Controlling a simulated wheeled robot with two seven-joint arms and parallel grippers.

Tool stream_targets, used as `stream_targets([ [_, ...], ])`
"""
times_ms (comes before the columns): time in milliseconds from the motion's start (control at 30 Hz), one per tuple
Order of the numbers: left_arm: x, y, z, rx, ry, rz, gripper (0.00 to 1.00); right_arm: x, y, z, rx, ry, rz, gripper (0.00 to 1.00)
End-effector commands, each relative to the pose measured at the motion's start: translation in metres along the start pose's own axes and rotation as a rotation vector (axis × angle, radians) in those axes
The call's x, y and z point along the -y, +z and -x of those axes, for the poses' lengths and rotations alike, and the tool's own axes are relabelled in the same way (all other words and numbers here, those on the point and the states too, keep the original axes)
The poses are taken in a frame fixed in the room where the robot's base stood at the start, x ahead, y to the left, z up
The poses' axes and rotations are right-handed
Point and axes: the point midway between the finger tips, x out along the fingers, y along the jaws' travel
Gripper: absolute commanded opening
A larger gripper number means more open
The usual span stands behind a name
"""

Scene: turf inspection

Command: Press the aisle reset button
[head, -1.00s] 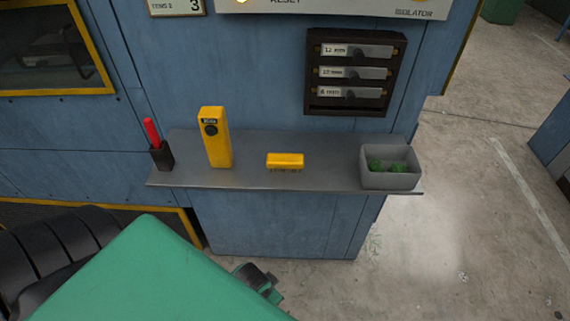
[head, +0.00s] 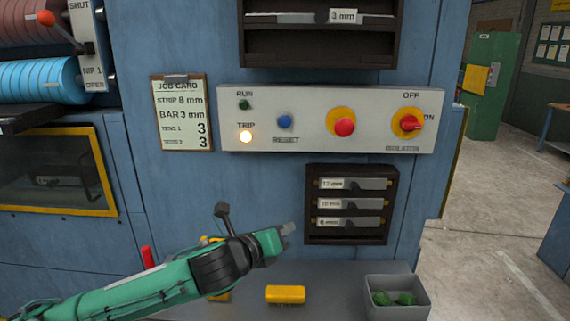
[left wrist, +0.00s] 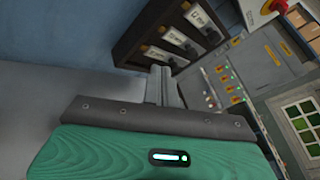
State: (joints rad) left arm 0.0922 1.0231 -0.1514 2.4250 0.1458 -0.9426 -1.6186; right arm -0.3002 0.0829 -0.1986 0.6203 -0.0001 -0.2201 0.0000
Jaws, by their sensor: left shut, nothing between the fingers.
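The blue reset button (head: 285,121) is on the pale control panel (head: 370,133), above the label RESET. My right gripper is not in view.
A red button on yellow (head: 344,127) and a red isolator switch (head: 409,123) sit right of the reset button. The dark rack (head: 313,236) hangs below. The shelf (head: 335,275) holds a yellow block (head: 285,294) and a grey bin (head: 397,311).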

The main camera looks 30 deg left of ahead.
Motion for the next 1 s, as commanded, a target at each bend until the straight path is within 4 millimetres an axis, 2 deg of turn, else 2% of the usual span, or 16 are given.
stream_targets([
  [33, 0.013, 0.027, 0.001, 0.041, -0.040, -0.151, 0.00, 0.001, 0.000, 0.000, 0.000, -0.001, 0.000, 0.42],
  [200, 0.054, 0.099, 0.013, 0.174, -0.136, -0.646, 0.00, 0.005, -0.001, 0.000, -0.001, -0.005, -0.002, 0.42],
  [300, 0.073, 0.130, 0.023, 0.246, -0.160, -0.884, 0.00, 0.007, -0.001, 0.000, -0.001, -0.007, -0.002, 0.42],
  [400, 0.087, 0.151, 0.033, 0.300, -0.171, -1.057, 0.00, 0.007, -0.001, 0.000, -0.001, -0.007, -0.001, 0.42],
  [600, 0.100, 0.169, 0.042, 0.350, -0.173, -1.214, 0.00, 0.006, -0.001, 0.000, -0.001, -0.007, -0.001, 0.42],
  [1000, 0.099, 0.171, 0.041, 0.352, -0.173, -1.220, 0.00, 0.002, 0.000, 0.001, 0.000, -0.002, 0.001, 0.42],
])
